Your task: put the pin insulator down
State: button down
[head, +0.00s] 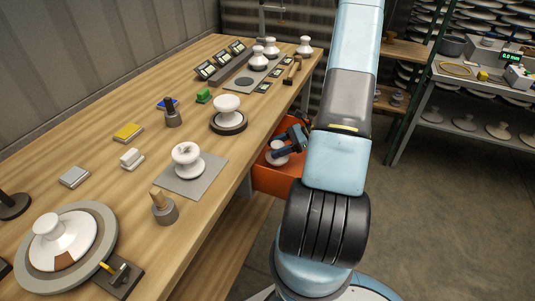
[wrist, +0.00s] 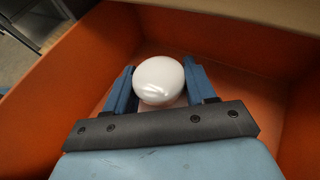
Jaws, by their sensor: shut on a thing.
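The white pin insulator (wrist: 158,82) sits between the two blue fingers of my gripper (wrist: 160,74) in the wrist view. Only its smooth rounded top shows there; its lower part is hidden. My gripper is shut on it. Both are within the orange drawer (wrist: 215,108), at the right side of the bench. In the head view my gripper (head: 285,146) reaches into this drawer, with the insulator (head: 276,156) low beside the fingers. I cannot tell whether the insulator touches the drawer floor.
The wooden bench (head: 105,165) carries several other white insulators, a grey mat (head: 210,178), a round turntable (head: 105,225) and small tools. The drawer walls stand close around my gripper. A shelving rack (head: 465,115) is at the right, with open floor before it.

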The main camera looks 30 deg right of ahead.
jog(key=shift+f+x, duration=0.2)
jog(key=shift+x, duration=0.7)
jog(key=shift+f+x, duration=0.2)
jog(key=shift+x, duration=0.75)
jog(key=shift+s+d, duration=0.1)
jog(key=shift+d, duration=0.05)
jog(key=shift+c, duration=1.8)
grip_release()
jog(key=v, duration=1.2)
